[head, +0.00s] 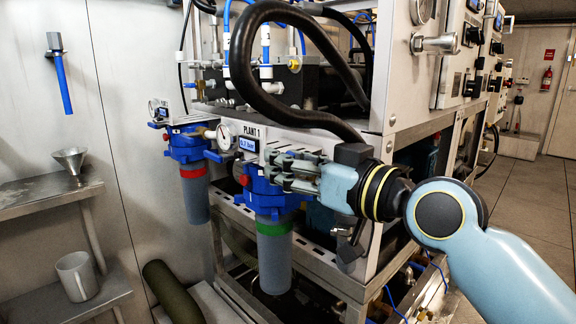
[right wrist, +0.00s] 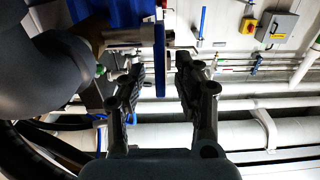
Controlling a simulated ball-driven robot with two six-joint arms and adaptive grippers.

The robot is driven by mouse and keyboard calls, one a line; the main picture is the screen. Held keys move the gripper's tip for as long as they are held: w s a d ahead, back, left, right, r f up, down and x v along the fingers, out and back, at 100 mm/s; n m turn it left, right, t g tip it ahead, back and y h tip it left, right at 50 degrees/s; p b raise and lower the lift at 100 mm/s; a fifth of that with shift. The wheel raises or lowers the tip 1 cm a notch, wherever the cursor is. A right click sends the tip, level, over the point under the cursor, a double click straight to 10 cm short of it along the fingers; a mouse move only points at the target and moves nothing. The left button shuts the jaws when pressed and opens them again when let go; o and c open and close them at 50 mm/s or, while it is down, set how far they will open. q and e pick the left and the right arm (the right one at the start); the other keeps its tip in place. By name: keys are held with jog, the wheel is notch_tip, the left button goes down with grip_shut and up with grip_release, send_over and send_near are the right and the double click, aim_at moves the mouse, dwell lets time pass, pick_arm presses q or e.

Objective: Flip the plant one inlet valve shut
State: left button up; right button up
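The plant one filter housing, with a blue head, green band and grey bowl (head: 274,255), hangs under the "PLANT 1" label (head: 251,132). A blue valve lever (head: 214,156) sticks out left of its head. My right gripper (head: 270,168) is in front of the blue head, pointing left, and hides part of it. In the right wrist view, my right gripper (right wrist: 159,72) is open. Contact with the left finger cannot be told. My left gripper is out of view.
A second filter housing with a red band (head: 194,173) stands to the left. A thick black hose (head: 243,75) arches above my gripper. A round gauge (head: 225,137) sits beside the label. A shelf with a funnel (head: 70,160) and a mug (head: 77,276) is far left.

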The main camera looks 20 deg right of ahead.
jog(key=shift+w+a, duration=0.1)
jog(key=shift+w, duration=0.1)
jog(key=shift+c, duration=0.2)
grip_shut()
jog(key=p, duration=0.2)
jog(key=g+p, duration=0.1)
jog(key=p, duration=0.1)
jog(key=shift+w+a+r, duration=0.1)
jog(key=shift+w+r, duration=0.15)
jog(key=shift+r, duration=0.1)
jog(key=shift+f+h, duration=0.15)
jog(key=shift+h, duration=0.15)
jog(key=shift+f, duration=0.15)
